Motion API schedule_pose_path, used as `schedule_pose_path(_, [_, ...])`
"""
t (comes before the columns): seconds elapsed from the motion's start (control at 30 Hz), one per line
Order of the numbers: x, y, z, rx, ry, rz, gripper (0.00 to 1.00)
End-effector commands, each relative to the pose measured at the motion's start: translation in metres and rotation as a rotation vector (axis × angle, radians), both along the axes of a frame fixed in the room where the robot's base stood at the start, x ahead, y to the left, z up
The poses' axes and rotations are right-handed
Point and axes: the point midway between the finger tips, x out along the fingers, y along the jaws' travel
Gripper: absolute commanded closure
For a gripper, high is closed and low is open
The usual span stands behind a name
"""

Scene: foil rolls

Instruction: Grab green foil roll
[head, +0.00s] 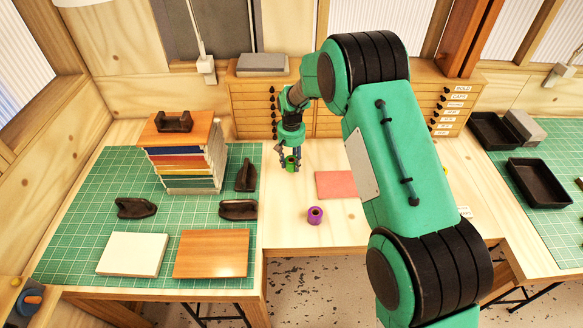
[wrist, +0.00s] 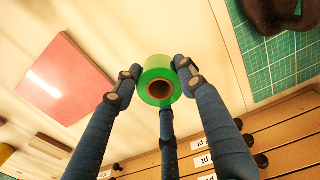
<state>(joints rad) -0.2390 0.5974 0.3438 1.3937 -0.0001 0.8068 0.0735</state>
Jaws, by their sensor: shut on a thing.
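The green foil roll (wrist: 158,70) sits between the fingers of my gripper (wrist: 158,80) in the wrist view, its brown core facing the camera. The fingers are shut on the roll. In the head view my gripper (head: 290,160) points down at the back of the light wooden table, near the drawer cabinet, with the green roll (head: 291,163) between its fingertips. I cannot tell whether the roll touches the table. A purple foil roll (head: 315,215) stands apart, nearer the table's front edge.
A pink sheet (head: 336,185) lies right of my gripper. A drawer cabinet (head: 247,108) stands behind it. At left, a green cutting mat (head: 75,215) carries a book stack (head: 185,160), dark holders (head: 245,176) and boards (head: 212,253). Dark trays (head: 538,182) are at right.

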Motion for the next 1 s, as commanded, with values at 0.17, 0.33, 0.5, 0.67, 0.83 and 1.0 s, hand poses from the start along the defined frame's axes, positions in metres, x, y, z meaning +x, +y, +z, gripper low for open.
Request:
schedule_pose_path(0.17, [0.001, 0.000, 0.030, 0.000, -0.003, 0.000, 0.88])
schedule_pose_path(0.33, [0.001, 0.000, 0.050, 0.000, -0.002, 0.000, 0.88])
schedule_pose_path(0.5, [0.000, 0.000, 0.057, 0.000, -0.001, 0.000, 0.88])
schedule_pose_path(0.67, [0.000, 0.000, 0.058, 0.000, 0.000, 0.000, 0.88])
schedule_pose_path(0.83, [0.000, 0.000, 0.058, 0.000, 0.000, 0.000, 0.88])
schedule_pose_path(1.0, [0.000, 0.000, 0.058, 0.000, 0.000, 0.000, 0.88])
